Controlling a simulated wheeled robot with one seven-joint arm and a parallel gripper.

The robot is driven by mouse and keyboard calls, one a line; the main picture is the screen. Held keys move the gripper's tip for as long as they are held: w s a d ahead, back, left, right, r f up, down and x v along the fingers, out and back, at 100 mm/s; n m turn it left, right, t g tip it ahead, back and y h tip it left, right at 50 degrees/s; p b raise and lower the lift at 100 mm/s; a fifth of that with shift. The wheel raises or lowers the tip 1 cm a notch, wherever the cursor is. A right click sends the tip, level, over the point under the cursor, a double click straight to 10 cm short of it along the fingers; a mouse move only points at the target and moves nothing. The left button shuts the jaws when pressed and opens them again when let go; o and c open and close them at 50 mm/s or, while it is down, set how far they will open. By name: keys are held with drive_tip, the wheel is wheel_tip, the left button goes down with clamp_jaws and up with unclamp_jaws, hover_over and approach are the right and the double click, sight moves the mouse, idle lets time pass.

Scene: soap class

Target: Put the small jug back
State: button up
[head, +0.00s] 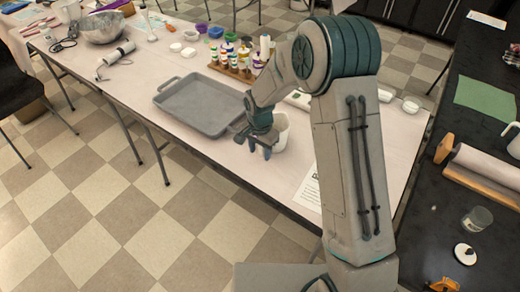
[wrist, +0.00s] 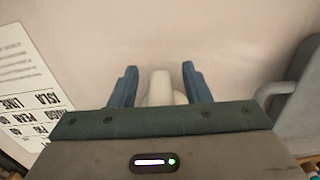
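A small white jug (head: 282,131) stands on the pale table near its front edge, partly hidden behind my gripper. My gripper (head: 260,152) points down at the jug's left side, low over the table. In the wrist view, its two blue fingertips (wrist: 159,84) are spread apart. A pale rounded part of the jug (wrist: 161,88), which looks like its handle, lies between them, with a gap visible on each side. The rest of the jug is hidden under the gripper body in that view.
A grey tray (head: 166,104) lies left of the jug; its rim shows in the wrist view (wrist: 276,90). A bottle rack (head: 232,71) stands behind. A printed sheet (head: 309,190) lies right. Another white jug (head: 515,146) stands on the dark counter (head: 425,215).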

wheel_tip(320, 180, up, 12)
drive_tip(key=shift+r, duration=0.2)
idle(0.4)
drive_tip(key=s+d+r+n+t, duration=0.1)
drive_tip(key=s+d+r+n, duration=0.2)
drive_tip(key=s+d+r, duration=0.2)
drive_tip(key=s+d+r+n+t, duration=0.1)
drive_tip(key=s+d+r+n, duration=0.2)
drive_tip(key=s+d, duration=0.9)
drive_tip(key=s+r, duration=0.1)
drive_tip(key=s, duration=0.5)
drive_tip(key=shift+r+t, duration=0.35)
drive_tip(key=shift+t, duration=0.05)
